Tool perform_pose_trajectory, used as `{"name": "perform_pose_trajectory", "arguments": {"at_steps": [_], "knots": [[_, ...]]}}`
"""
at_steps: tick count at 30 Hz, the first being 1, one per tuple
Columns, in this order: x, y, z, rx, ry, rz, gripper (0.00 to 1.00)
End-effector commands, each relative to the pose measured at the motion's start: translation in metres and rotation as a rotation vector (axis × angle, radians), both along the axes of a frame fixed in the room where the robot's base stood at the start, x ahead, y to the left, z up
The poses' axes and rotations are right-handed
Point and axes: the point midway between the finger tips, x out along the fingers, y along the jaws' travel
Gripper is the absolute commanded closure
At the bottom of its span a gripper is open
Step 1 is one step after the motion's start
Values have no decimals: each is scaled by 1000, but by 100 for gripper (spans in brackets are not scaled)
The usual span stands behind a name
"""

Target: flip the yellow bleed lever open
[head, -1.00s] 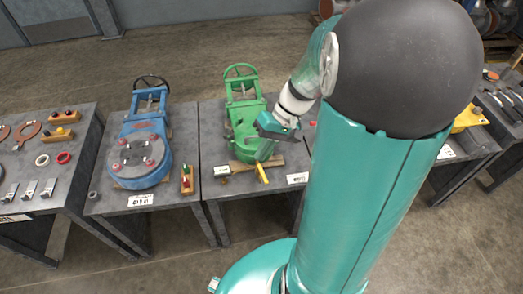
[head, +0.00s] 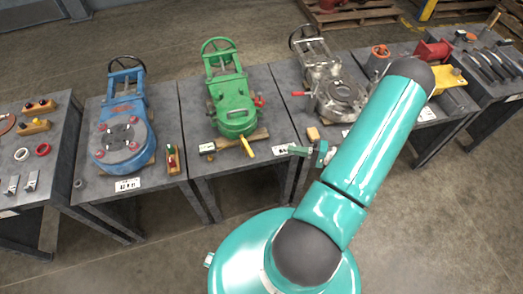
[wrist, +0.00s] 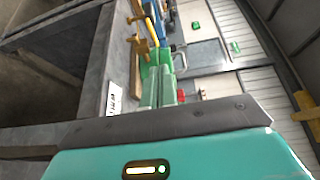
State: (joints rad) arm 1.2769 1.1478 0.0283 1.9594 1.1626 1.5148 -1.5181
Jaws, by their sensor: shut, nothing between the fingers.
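The yellow bleed lever (head: 247,147) sticks out at the front of the green valve (head: 234,108), pointing forward and slightly right past the wooden block under the valve. The lever also shows as a yellow bar at the top of the wrist view (wrist: 151,32). The wrist view shows the valve beyond the fingertips.
A tag (head: 282,150) lies near my gripper. Floor is open in front of the tables.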

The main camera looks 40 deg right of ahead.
Motion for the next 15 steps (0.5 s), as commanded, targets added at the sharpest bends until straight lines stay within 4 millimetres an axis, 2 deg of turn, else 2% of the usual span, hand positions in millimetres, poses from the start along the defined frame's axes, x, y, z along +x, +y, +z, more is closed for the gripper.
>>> {"name": "perform_pose_trajectory", "arguments": {"at_steps": [1, 3, 7, 11, 15], "knots": [[-5, -3, -10, 14, -16, -40, 100], [-8, -6, -17, 19, -34, -74, 100], [-8, -6, -20, 20, -46, -96, 100], [3, 1, -20, 21, -46, -92, 100], [23, 16, -20, 22, -44, -90, 100]]}}
